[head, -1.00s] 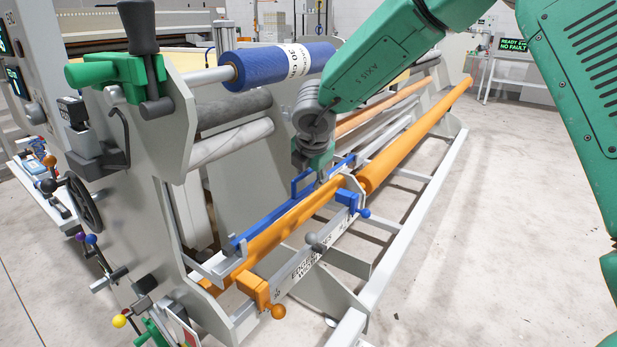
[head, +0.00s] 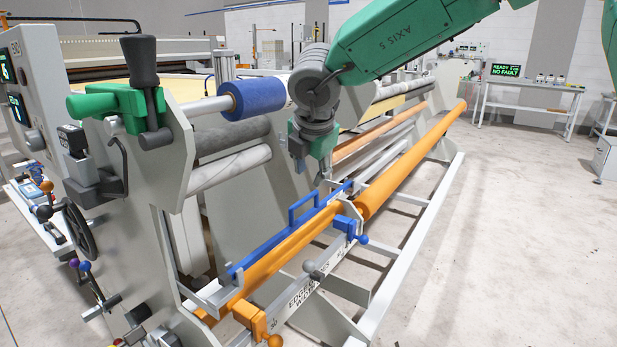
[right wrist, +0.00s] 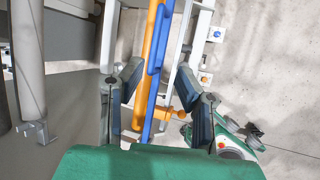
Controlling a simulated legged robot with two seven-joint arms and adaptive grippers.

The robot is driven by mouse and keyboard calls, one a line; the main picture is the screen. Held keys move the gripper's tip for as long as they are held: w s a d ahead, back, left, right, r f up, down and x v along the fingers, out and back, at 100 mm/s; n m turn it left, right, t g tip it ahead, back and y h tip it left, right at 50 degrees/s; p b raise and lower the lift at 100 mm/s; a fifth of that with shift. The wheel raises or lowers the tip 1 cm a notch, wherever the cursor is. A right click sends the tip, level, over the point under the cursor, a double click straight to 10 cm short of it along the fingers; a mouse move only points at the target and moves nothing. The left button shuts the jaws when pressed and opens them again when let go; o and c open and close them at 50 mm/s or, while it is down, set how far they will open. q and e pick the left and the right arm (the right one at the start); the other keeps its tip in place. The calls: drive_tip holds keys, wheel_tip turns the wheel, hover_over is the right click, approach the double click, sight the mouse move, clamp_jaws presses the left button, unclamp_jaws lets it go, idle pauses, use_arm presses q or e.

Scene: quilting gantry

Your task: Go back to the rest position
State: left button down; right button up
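My right gripper (head: 318,178) hangs from the green arm in the head view, above and behind the blue bar. In the right wrist view its two dark fingers (right wrist: 160,72) are spread apart with nothing between the pads. The long blue bar (head: 285,235) with its raised handle lies along the orange roller (head: 275,256). In the right wrist view, the blue bar (right wrist: 153,85) and orange roller (right wrist: 146,60) run beneath the open fingers, apart from them. My left gripper does not show.
The grey side plate with a black knob (head: 139,60) and green clamp (head: 115,105) stands at left. A blue spool (head: 258,97) is near the arm. Another orange roller (head: 415,160) runs to the back. The floor (head: 510,230) at right is clear.

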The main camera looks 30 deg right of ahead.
idle(0.4)
drive_tip(key=s+d+f+n+h, duration=0.1)
drive_tip(key=s+f+n, duration=0.4)
drive_tip(key=f+n, duration=0.9)
drive_tip(key=s+d+f+n+h, duration=0.1)
drive_tip(key=s+f+n, duration=0.3)
drive_tip(key=f+n, duration=0.95)
drive_tip(key=s+a+f+n+g+y, duration=0.1)
drive_tip(key=s+a+f+n, duration=0.1)
drive_tip(key=s+f+n, duration=0.2)
drive_tip(key=s+a+f+n+g+y, duration=0.2)
drive_tip(key=s+f+n, duration=0.3)
drive_tip(key=s+n, duration=0.6)
drive_tip(key=s+a+f+n+g+y, duration=0.1)
drive_tip(key=s+a+f+n, duration=0.3)
drive_tip(key=s+n, duration=0.4)
drive_tip(key=shift+s+a+f+g+y, duration=0.35)
drive_tip(key=shift+s+f, duration=0.3)
drive_tip(key=shift+s, duration=0.4)
drive_tip(key=shift+w+d+n, duration=0.1)
drive_tip(key=shift+w+n, duration=0.05)
drive_tip(key=shift+n, duration=0.1)
